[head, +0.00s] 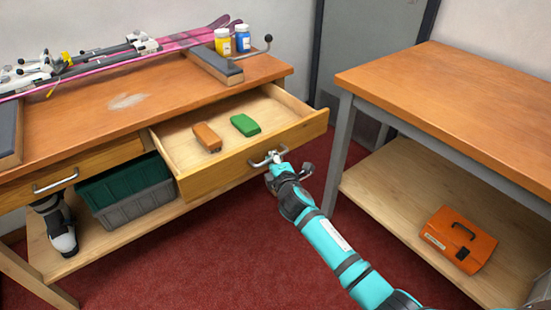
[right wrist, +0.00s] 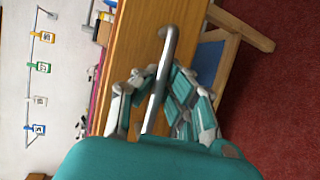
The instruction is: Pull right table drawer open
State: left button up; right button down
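The right table drawer (head: 250,150) is pulled well out of the wooden bench, and its inside shows. A brown block (head: 207,137) and a green block (head: 245,125) lie in it. Its curved metal handle (head: 262,161) is on the front panel and also shows in the right wrist view (right wrist: 168,48). My right gripper (head: 277,158) is at the handle; in the right wrist view its fingers (right wrist: 160,78) close in on both sides of the bar, shut on it. My left gripper is not in view.
The left drawer (head: 80,172) is closed. Skis (head: 140,48), a yellow bottle (head: 222,42) and a blue bottle (head: 243,38) are on the bench top (head: 150,95). A grey-green crate (head: 130,195) is below. A second table (head: 460,90) stands right, an orange case (head: 458,240) on its shelf.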

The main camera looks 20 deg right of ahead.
jog(key=shift+s+r, duration=0.1)
jog(key=shift+r, duration=0.05)
jog(key=c, duration=1.4)
grip_release()
jog(key=s, duration=0.4)
jog(key=s+r, duration=0.1)
jog(key=s, duration=0.3)
jog(key=s+r, duration=0.1)
jog(key=s, duration=0.2)
jog(key=shift+s+a, duration=0.25)
jog(key=shift+s, duration=0.15)
